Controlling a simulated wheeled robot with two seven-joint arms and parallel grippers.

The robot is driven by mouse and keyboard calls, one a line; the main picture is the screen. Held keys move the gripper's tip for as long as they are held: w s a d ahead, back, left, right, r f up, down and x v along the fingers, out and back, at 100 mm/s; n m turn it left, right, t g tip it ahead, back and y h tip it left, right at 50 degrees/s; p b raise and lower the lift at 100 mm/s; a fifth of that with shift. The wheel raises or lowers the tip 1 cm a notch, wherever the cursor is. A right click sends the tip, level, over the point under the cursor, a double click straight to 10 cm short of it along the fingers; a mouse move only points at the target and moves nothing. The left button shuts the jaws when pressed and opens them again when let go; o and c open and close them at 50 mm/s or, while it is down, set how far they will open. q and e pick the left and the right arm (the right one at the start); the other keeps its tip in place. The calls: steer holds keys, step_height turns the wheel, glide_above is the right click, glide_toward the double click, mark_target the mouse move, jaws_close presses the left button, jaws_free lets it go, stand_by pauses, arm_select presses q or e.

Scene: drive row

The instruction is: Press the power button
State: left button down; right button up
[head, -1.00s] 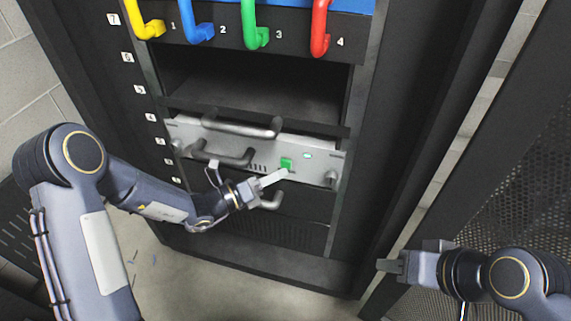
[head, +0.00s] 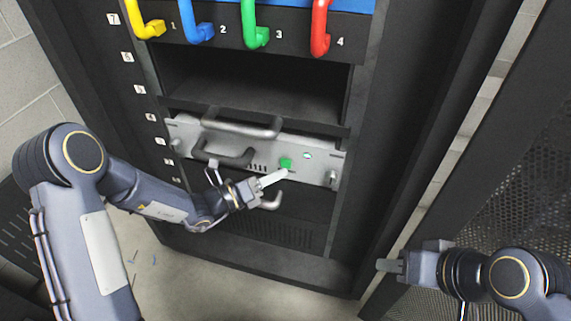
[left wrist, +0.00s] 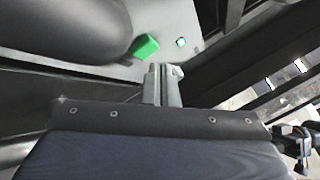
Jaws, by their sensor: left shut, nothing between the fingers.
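The green power button (head: 286,162) is on the front of the silver drive unit (head: 318,167) in the rack. In the left wrist view the button (left wrist: 145,47) shows just beyond and left of the fingertips. My left gripper (head: 285,172) is shut and empty, its tip just below the button in the head view. I cannot tell whether the tip touches it. A small light (head: 307,156) is lit to the right of the button; it shows cyan in the left wrist view (left wrist: 181,42). My right gripper (head: 380,265) is low on the right, away from the unit; its finger gap is not clear.
Grey handles (head: 240,128) stick out from the unit left of the button. An empty bay (head: 250,85) lies above. Yellow, blue, green and red hooks (head: 320,30) are numbered along the top. A perforated door panel (head: 510,210) stands at the right.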

arm_select(q)
steer(key=shift+w, duration=0.1)
stand_by(0.7)
steer(key=shift+w+d, duration=0.15)
steer(key=shift+w, duration=0.2)
steer(key=shift+w+d+p, duration=0.15)
steer(key=shift+w+p, duration=0.2)
steer(key=shift+w, duration=0.05)
stand_by(0.6)
stand_by(0.4)
steer(key=shift+s+a, duration=0.3)
steer(key=shift+s, duration=0.5)
steer(key=s, duration=0.1)
steer(key=s+a+p, duration=0.1)
steer(key=s, duration=0.2)
steer(key=shift+s+a, duration=0.25)
steer(key=shift+s, duration=0.15)
